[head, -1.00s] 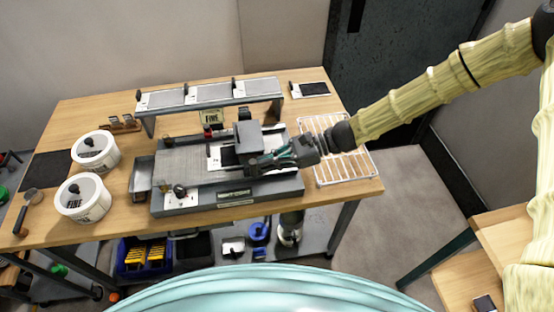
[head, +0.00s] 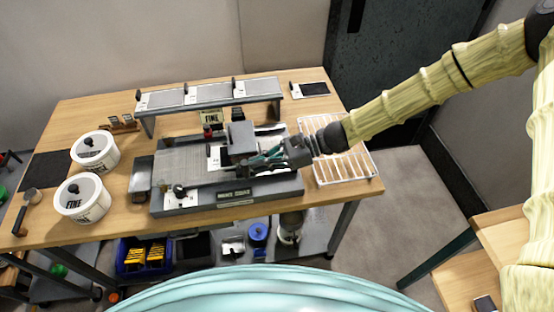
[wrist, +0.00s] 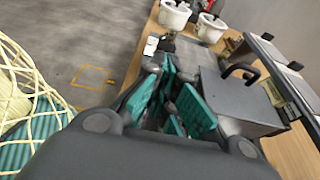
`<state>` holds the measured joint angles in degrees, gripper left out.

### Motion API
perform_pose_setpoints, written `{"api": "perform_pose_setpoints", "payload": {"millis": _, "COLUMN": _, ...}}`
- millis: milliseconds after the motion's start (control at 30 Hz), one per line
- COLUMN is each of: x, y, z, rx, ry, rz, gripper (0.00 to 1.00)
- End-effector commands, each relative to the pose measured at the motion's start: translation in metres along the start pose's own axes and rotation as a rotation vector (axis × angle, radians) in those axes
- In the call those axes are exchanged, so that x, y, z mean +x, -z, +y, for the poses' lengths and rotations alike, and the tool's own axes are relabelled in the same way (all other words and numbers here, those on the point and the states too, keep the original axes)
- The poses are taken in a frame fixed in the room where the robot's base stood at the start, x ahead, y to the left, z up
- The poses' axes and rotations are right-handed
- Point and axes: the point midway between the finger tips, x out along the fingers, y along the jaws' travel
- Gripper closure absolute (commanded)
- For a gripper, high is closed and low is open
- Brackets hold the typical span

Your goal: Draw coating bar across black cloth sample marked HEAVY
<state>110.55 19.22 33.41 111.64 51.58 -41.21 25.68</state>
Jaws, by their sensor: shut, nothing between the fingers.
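The coating bench (head: 245,190) is a grey metal bed on the wooden table. A black cloth sample with a white label (head: 214,158) lies on the bed, partly covered; I cannot read its label. A grey block-like carriage (head: 238,138) stands over the sample's right part, and the coating bar itself I cannot make out. My gripper (head: 256,161) is shut and empty at the carriage's right front side, close against it. In the wrist view, the teal fingers (wrist: 180,105) are beside a grey box with a black handle (wrist: 240,75), probably the carriage.
Two white tubs (head: 95,150) (head: 82,198) stand at the left. A rack with several pale panels (head: 208,92) stands behind the bench, with a FINE sign (head: 211,117) below it. A white wire rack (head: 345,170) is at the right. Another dark sample (head: 313,88) lies at the back right.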

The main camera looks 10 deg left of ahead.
Motion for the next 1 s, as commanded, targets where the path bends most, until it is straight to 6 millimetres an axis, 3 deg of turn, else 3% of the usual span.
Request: {"api": "perform_pose_setpoints", "payload": {"millis": 1000, "x": 0.022, "y": -0.007, "z": 0.0, "rx": 0.0, "ry": 0.0, "rz": -0.001, "gripper": 1.0}}
